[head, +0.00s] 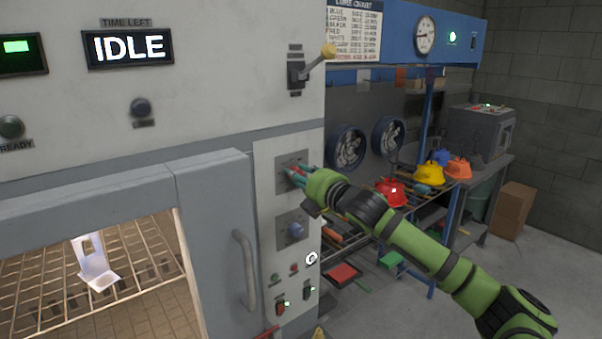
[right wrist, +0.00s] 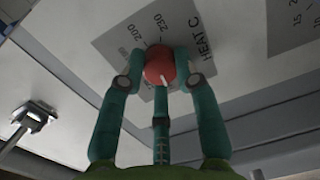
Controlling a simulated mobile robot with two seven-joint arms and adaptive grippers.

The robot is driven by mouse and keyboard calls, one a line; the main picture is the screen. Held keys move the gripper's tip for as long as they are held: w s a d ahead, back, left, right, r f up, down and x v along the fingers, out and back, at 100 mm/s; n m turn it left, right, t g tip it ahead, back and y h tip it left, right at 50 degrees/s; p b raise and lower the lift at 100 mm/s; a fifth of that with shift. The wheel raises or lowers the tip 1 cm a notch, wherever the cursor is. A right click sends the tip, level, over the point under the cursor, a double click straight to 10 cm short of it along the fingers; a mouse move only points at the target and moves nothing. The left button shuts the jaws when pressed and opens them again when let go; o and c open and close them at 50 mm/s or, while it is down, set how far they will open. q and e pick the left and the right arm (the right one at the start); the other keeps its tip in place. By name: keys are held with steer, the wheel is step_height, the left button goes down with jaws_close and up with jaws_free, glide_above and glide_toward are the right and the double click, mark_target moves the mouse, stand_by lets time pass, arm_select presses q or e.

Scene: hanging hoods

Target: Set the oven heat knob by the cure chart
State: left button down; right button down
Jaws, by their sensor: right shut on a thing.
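The heat knob (right wrist: 160,66) is red and round, with a white line that runs down its face in the right wrist view. It sits on a grey dial plate (right wrist: 112,42) lettered "HEAT C", with 200 and 230 legible; other marks are hidden by fingers. My right gripper (head: 300,177) reaches the oven's control panel from the right. In the wrist view its green fingers (right wrist: 160,72) are shut around the knob. The cure chart (head: 354,32) hangs at the top, too small to read surely. My left gripper is not in view.
A second dial with a blue knob (head: 296,230) is below. The oven door handle (head: 245,270) is left of the panel, and a lever (head: 310,66) is above. The display (head: 128,48) reads IDLE. A white piece (head: 97,265) is on the oven rack. Coloured hoods (head: 429,173) are at right.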

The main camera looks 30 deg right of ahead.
steer(key=shift+a+f+m, duration=0.15)
steer(key=shift+f+m, duration=0.05)
steer(key=shift+m, duration=0.1)
steer(key=c, duration=0.9)
jaws_free()
steer(key=shift+a+r, duration=0.1)
steer(key=shift+w, duration=0.1)
steer(key=s, duration=1.2)
steer(key=shift+r, duration=0.3)
